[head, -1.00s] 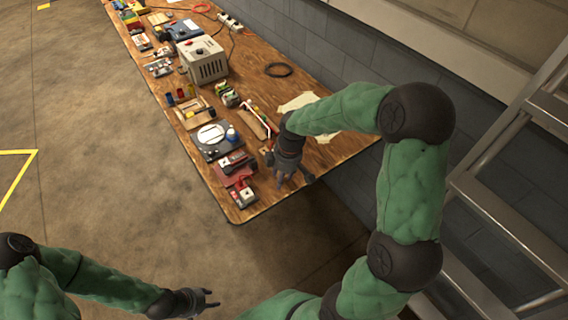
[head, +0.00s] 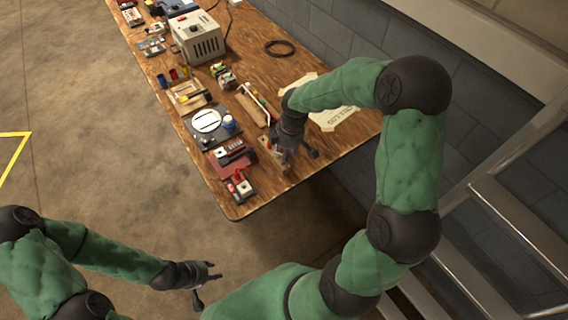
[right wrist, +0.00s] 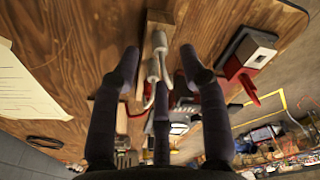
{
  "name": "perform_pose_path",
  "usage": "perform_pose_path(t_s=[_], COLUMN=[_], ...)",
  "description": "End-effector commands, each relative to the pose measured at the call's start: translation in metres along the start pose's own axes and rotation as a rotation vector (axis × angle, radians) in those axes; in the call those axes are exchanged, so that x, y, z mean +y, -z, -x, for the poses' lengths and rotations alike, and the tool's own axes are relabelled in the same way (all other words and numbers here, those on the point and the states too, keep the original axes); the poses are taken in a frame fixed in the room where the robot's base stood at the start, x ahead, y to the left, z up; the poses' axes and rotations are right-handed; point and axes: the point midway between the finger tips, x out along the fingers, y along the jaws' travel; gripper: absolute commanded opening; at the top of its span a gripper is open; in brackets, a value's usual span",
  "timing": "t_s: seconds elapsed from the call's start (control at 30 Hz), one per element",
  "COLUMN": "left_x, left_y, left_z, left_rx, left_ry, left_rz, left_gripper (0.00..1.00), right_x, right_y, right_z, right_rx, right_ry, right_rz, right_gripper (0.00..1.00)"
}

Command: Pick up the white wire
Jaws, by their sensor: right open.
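A white looped piece, which looks like the white wire (right wrist: 155,68), lies on a small wooden block (right wrist: 158,22) in the right wrist view. In the head view the block (head: 270,148) is at the near end of the table, partly hidden by my right gripper (head: 297,154), and the wire cannot be made out. My right gripper (right wrist: 158,75) is open and empty, its fingers spread around the white piece, apart from it as far as I can tell. My left gripper (head: 207,286) is open and empty, away from the table at the lower left.
The wooden table (head: 262,80) holds a red device (head: 232,160), a dark plate with a white disc (head: 207,121), a grey box (head: 199,40), a black ring (head: 280,48) and a paper sheet (head: 335,117). Floor at left is clear.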

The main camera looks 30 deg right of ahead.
Motion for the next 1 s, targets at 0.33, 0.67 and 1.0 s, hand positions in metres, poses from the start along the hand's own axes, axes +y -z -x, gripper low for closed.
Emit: perform_pose_path(t_s=[0.33, 0.67, 1.0], left_x=[-0.008, -0.008, -0.008], left_y=[0.001, 0.001, 0.001], left_z=[-0.023, -0.022, -0.022], left_rx=[0.000, 0.000, 0.000], left_ry=[0.000, 0.000, 0.000], left_rz=[0.000, 0.000, 0.000], left_gripper=[0.40, 0.40, 0.40], right_x=[-0.002, -0.002, -0.002], right_y=[-0.001, -0.001, -0.001], right_z=[-0.046, -0.047, -0.047], right_rx=[-0.001, 0.000, 0.000], right_ry=[0.002, 0.001, 0.001], right_rz=[0.000, 0.000, 0.000], right_gripper=[0.44, 0.21, 0.00])
